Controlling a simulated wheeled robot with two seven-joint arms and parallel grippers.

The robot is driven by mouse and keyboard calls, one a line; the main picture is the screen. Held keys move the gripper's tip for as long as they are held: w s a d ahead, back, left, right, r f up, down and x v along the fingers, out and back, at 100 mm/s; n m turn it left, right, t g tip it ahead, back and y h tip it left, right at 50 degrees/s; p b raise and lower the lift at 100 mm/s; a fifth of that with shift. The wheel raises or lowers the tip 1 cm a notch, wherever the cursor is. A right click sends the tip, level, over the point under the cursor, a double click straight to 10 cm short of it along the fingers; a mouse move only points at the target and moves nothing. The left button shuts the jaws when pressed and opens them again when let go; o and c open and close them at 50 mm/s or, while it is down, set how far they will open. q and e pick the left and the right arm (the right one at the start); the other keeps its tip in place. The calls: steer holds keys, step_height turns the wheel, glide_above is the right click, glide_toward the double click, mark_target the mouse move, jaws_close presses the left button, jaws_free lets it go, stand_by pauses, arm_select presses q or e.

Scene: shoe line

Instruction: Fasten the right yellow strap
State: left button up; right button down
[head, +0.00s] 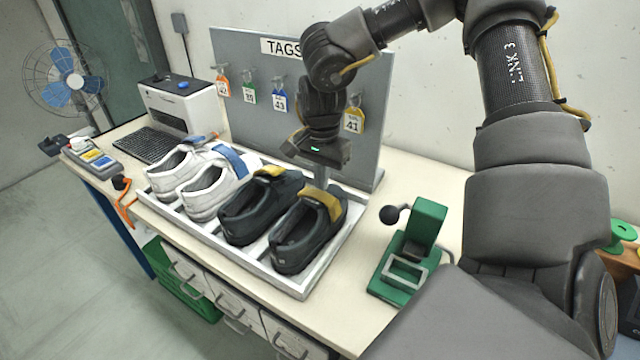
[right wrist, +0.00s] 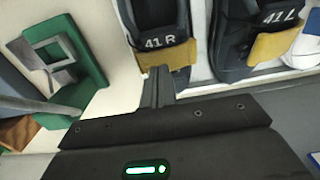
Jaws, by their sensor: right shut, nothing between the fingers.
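The right black shoe (head: 300,236), marked 41 R in the right wrist view (right wrist: 152,18), stands in the white tray. Its yellow strap (head: 322,203) lies across the upper and also shows in the right wrist view (right wrist: 178,57). The left black shoe (head: 247,215), marked 41 L, has its own yellow strap (head: 269,172). My right gripper (head: 321,180) is shut and empty, pointing down at the far side of the right shoe. Its fingertips (right wrist: 158,72) are close to the strap's edge; I cannot tell if they touch. My left gripper is not in view.
White shoes (head: 210,195) share the tray (head: 240,250). Behind is a grey tag board (head: 230,60) with hanging tags. A green device with a black knob (head: 415,240) stands right of the tray. A printer (head: 180,103) and keyboard (head: 150,143) are at the left.

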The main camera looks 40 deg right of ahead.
step_height(320, 180, up, 8)
steer(key=p, duration=0.4)
stand_by(0.6)
